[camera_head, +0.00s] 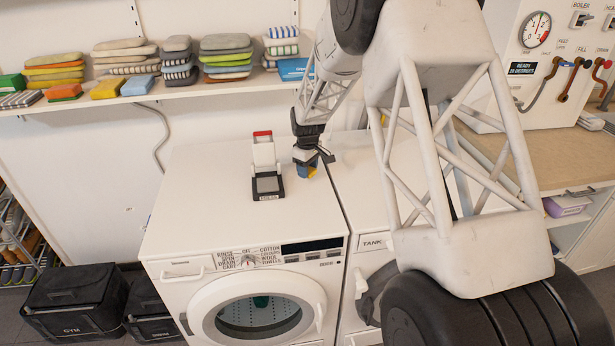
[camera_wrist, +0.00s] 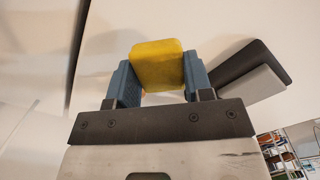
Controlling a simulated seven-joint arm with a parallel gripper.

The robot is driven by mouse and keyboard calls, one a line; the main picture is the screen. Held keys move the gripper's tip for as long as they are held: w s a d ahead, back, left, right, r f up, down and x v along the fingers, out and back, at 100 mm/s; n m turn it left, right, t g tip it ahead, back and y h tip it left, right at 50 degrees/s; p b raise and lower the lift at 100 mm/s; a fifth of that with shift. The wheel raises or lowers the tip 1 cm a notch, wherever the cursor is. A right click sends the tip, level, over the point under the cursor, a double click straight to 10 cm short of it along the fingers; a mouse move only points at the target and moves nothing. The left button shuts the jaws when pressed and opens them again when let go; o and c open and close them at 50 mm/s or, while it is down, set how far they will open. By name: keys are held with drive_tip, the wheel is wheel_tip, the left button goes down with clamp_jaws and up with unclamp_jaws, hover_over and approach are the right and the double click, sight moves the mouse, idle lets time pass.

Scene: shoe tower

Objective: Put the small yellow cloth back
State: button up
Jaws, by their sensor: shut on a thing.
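My gripper (camera_head: 306,168) is over the top of the washing machine (camera_head: 200,205), near its right edge. It is shut on the small yellow cloth (camera_wrist: 158,65), a folded block with rounded corners. In the wrist view the cloth sits between the two blue fingers of my gripper (camera_wrist: 160,80). In the head view only a bit of the yellow cloth (camera_head: 312,171) shows at the fingertips. I cannot tell whether the cloth touches the machine top.
A white and dark device with a red top (camera_head: 265,160) stands just left of my gripper. A wall shelf (camera_head: 150,97) behind holds stacks of folded cloths, with another yellow cloth (camera_head: 108,88) at its front. The machine top's left side is clear.

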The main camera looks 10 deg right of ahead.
sight(307, 182)
drive_tip(key=shift+f, duration=1.65)
drive_tip(key=shift+f, duration=0.1)
drive_tip(key=o, duration=1)
drive_tip(key=shift+c, duration=0.2)
wheel_tip(307, 182, up, 12)
drive_tip(key=shift+r, duration=0.15)
drive_tip(key=shift+s, duration=0.1)
